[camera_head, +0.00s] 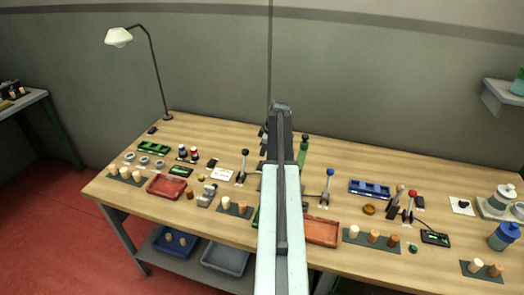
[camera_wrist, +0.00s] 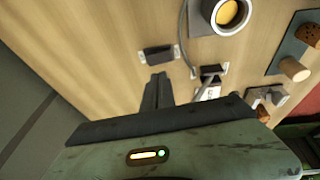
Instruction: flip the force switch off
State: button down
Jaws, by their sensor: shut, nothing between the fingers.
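No readable label shows which item is the force switch. In the wrist view a small black block with pale ends (camera_wrist: 158,53) lies on the wooden table, just beyond my fingertips. A black-topped lever-like part (camera_wrist: 210,72) with a pale base stands to its right. In the head view upright levers stand on the table: one with a black knob (camera_head: 244,152), one blue (camera_head: 331,172), one red (camera_head: 412,193). My gripper (camera_wrist: 158,77) is shut and empty, its fingers together, apparently apart from the block. In the head view my arm hides the table's middle.
The wooden table (camera_head: 150,200) holds several stoppers on dark strips, a red tray (camera_head: 166,187), an orange tray (camera_head: 322,232) and a blue rack (camera_head: 369,188). A lamp (camera_head: 118,37) stands at the back left. A round holder (camera_wrist: 229,14) is at the wrist view's top.

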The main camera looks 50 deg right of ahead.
jog(key=p+v, duration=0.5)
jog(key=v, duration=0.3)
jog(key=shift+s+a, duration=0.3)
jog(key=shift+a, duration=0.1)
jog(key=shift+w+f, duration=0.15)
